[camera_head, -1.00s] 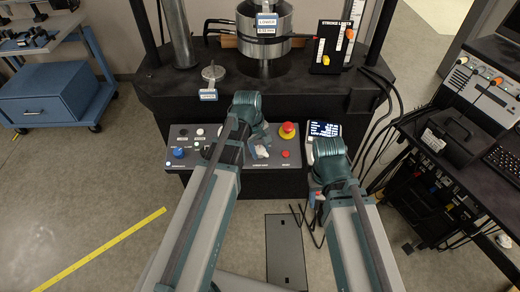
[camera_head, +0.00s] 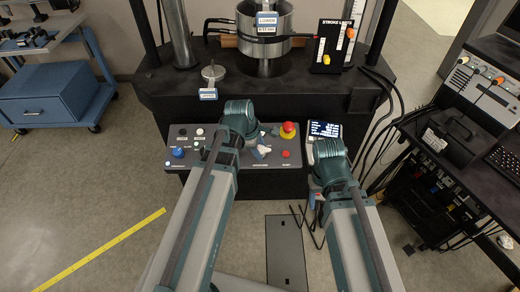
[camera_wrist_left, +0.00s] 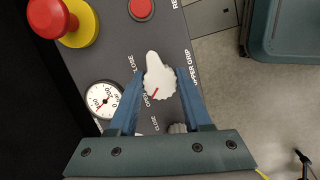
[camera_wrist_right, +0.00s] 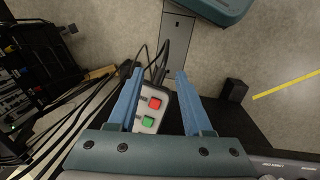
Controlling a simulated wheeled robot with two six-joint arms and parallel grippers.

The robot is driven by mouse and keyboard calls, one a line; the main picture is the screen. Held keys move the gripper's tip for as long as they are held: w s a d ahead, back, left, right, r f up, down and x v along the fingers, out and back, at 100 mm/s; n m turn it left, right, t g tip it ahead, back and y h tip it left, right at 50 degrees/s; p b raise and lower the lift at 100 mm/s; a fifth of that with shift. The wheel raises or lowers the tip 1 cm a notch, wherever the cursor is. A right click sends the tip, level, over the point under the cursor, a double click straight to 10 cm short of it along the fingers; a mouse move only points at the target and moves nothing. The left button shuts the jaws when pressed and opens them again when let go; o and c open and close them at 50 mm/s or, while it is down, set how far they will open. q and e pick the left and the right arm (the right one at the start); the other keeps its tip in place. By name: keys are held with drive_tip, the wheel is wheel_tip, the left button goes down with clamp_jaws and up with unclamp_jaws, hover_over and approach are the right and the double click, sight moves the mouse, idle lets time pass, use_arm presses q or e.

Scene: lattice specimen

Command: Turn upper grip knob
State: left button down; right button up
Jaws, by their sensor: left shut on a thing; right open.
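The white upper grip knob (camera_wrist_left: 158,80) sits on the grey control panel, beside the UPPER GRIP lettering in the left wrist view. Its red mark lies near the OPEN lettering. My left gripper (camera_wrist_left: 161,76) has one blue finger on each side of the knob and is shut on it. The white knob also shows in the head view (camera_head: 261,151), beside my left wrist. My right gripper (camera_wrist_right: 160,75) is open, with a pendant (camera_wrist_right: 151,108) bearing red and green buttons seen between its fingers. I cannot tell how far the pendant is from the fingers.
A red emergency button (camera_head: 288,130) and a small red button (camera_head: 286,154) are right of the knob. A pressure gauge (camera_wrist_left: 103,99) and another, partly hidden knob (camera_wrist_left: 178,128) are close to my left fingers. Black cables (camera_head: 385,120) hang at the right.

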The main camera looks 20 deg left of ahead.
idle(0.4)
use_arm(q)
drive_tip(key=shift+c, duration=1.7)
unclamp_jaws()
drive_tip(key=shift+r, duration=0.1)
drive_tip(key=p+v, duration=1.3)
drive_tip(key=shift+s+r, duration=0.2)
drive_tip(key=shift+r, duration=0.1)
